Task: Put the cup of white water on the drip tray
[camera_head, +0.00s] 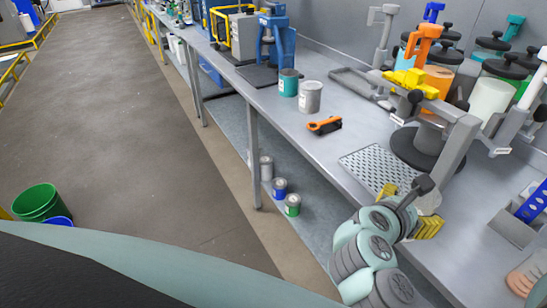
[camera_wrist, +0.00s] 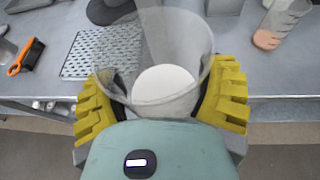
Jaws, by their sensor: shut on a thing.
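My gripper (camera_wrist: 162,100) has yellow ridged fingers and is shut on a clear cup (camera_wrist: 185,45) with white liquid (camera_wrist: 163,90) in it. The cup is upright or nearly so and is held over the table's front edge in the wrist view. In the head view my gripper (camera_head: 408,212) is at the lower right, and the cup is mostly hidden behind my arm. The drip tray (camera_head: 372,168), a perforated metal plate, lies on the bench just beyond my gripper. In the wrist view the drip tray (camera_wrist: 88,60) is left of the cup, and its visible part is empty.
An orange-and-black tool (camera_head: 324,125) lies left of the tray, with a grey can (camera_head: 310,97) and a teal can (camera_head: 288,83) farther back. The drum agitators stand behind the tray, with a round dark base (camera_head: 415,150) close to it.

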